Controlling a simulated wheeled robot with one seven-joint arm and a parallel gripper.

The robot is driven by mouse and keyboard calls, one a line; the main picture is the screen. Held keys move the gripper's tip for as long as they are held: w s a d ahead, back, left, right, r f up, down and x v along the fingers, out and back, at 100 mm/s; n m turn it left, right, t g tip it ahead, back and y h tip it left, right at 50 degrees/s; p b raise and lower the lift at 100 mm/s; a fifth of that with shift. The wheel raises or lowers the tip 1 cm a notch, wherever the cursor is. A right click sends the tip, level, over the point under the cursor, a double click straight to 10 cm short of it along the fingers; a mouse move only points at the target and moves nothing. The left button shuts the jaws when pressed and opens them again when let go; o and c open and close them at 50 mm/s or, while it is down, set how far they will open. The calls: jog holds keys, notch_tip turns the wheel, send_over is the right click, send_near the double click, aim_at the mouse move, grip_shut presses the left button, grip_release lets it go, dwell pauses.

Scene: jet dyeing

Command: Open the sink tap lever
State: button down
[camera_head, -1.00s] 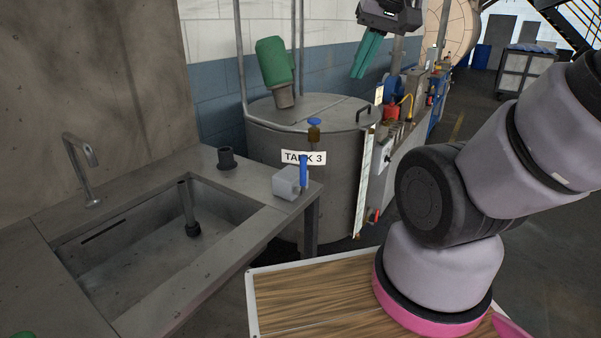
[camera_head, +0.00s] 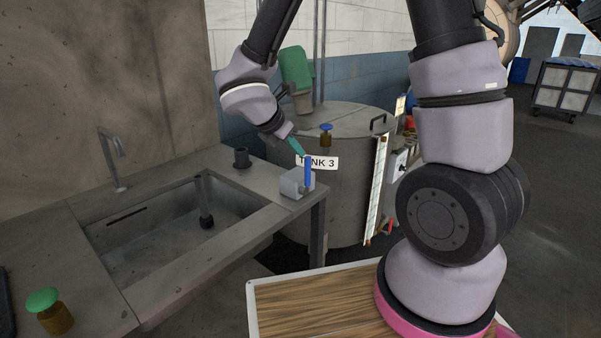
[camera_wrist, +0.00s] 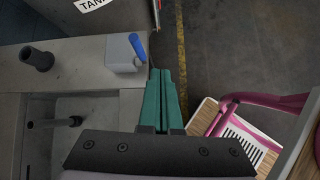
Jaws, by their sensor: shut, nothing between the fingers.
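The sink tap lever (camera_head: 308,172) is a blue handle standing upright on a pale grey block (camera_head: 292,184) at the sink counter's right corner. In the wrist view the lever (camera_wrist: 137,46) shows tilted on the block (camera_wrist: 120,56). My gripper (camera_head: 301,152) has green fingers, shut and empty, just above and left of the lever in the head view. In the wrist view the fingertips (camera_wrist: 161,72) lie beside the block, below and right of the lever. I cannot tell if they touch it. The curved grey spout (camera_head: 112,160) rises behind the sink (camera_head: 140,262).
A dark cup-like fitting (camera_head: 241,158) stands on the counter behind the block. The TANK 3 vessel (camera_head: 340,215) stands close behind. A green-capped brown jar (camera_head: 50,312) is at lower left. A wooden-topped surface (camera_head: 320,305) lies in front.

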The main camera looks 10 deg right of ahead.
jog(key=a+f+n, duration=0.1)
jog(key=a+n, duration=0.1)
jog(key=a+f+n+t, duration=0.1)
jog(key=a+f, duration=0.1)
jog(key=shift+a+n+y, duration=0.15)
jog(key=shift+n+y, duration=0.15)
jog(key=shift+n, duration=0.1)
jog(key=shift+f, duration=0.1)
send_near(306, 173)
jog(key=x, duration=0.5)
jog(key=shift+f, duration=0.45)
jog(key=shift+w, duration=0.2)
jog(key=shift+d, duration=0.25)
